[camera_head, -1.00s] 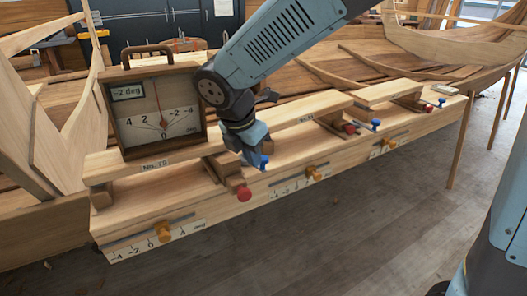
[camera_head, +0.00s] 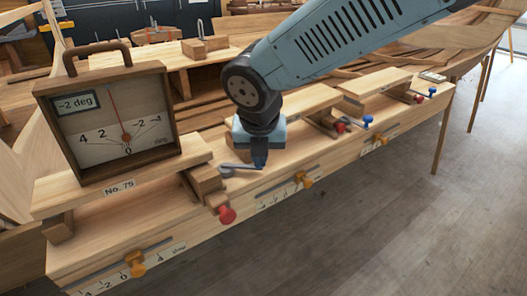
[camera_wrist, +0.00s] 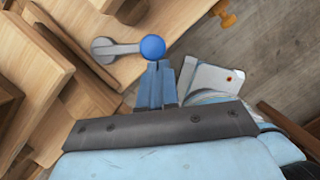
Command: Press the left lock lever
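The left lock lever (camera_head: 238,168) is a grey arm on the beam, right of the gauge block marked No. 75 (camera_head: 119,187). In the wrist view the lever (camera_wrist: 120,48) ends in a blue ball (camera_wrist: 153,46). My gripper (camera_head: 260,162) points down at the lever's end and hides the ball in the head view. In the wrist view my gripper's two fingers (camera_wrist: 160,64) are together with nothing between them. Their tips are right by the ball; I cannot tell whether they touch it. The gauge (camera_head: 115,118) reads -2 deg.
A red knob (camera_head: 227,214) sticks out left of my gripper. Orange sliders (camera_head: 137,263) (camera_head: 304,181) stand on the beam's front face. Other blue-ended levers (camera_head: 368,121) and red knobs (camera_head: 340,126) are farther right. The floor in front (camera_head: 400,225) is clear.

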